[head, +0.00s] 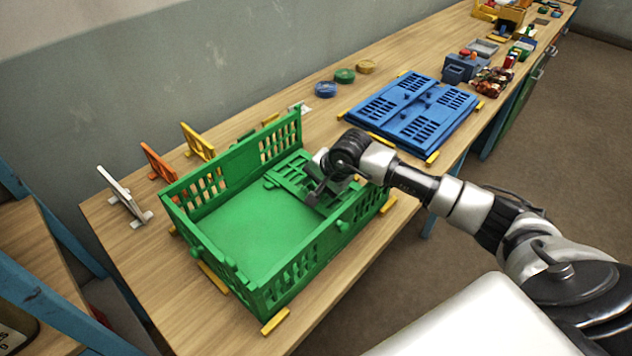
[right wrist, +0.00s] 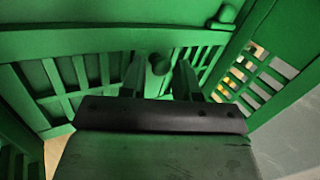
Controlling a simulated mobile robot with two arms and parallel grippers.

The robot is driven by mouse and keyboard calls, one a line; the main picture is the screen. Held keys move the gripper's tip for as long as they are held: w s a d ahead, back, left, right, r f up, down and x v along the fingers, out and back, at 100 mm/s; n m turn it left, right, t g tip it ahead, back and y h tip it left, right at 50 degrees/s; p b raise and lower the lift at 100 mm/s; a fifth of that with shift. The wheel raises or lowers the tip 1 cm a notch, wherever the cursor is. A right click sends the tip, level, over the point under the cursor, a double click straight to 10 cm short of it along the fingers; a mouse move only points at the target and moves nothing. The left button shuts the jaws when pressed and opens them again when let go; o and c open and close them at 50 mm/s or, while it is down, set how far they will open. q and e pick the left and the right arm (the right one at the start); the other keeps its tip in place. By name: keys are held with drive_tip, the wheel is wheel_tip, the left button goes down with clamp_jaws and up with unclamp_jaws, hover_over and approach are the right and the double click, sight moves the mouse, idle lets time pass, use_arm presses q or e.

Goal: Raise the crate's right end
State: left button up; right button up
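The green crate (head: 240,226) stands on the table with its two long walls and its near left end upright. Its right end panel (head: 285,176), slotted and green, leans inward over the floor at the far end. My right gripper (head: 317,188) is down inside the crate at this panel and hides part of it. In the right wrist view, its two fingers (right wrist: 160,80) are apart, with a round green knob (right wrist: 160,63) showing between their tips. Whether they touch the knob or panel I cannot tell. My left gripper is not in view.
A folded blue crate (head: 412,110) lies beyond. White (head: 122,195), orange (head: 158,162) and yellow (head: 197,142) stands line the wall side. Yellow strips (head: 275,321) edge the green crate.

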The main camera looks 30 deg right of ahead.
drive_tip(key=c, duration=0.5)
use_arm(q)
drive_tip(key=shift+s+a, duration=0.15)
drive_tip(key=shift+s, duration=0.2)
use_arm(e)
clamp_jaws()
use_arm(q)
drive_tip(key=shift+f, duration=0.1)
use_arm(e)
drive_tip(key=shift+w, duration=0.1)
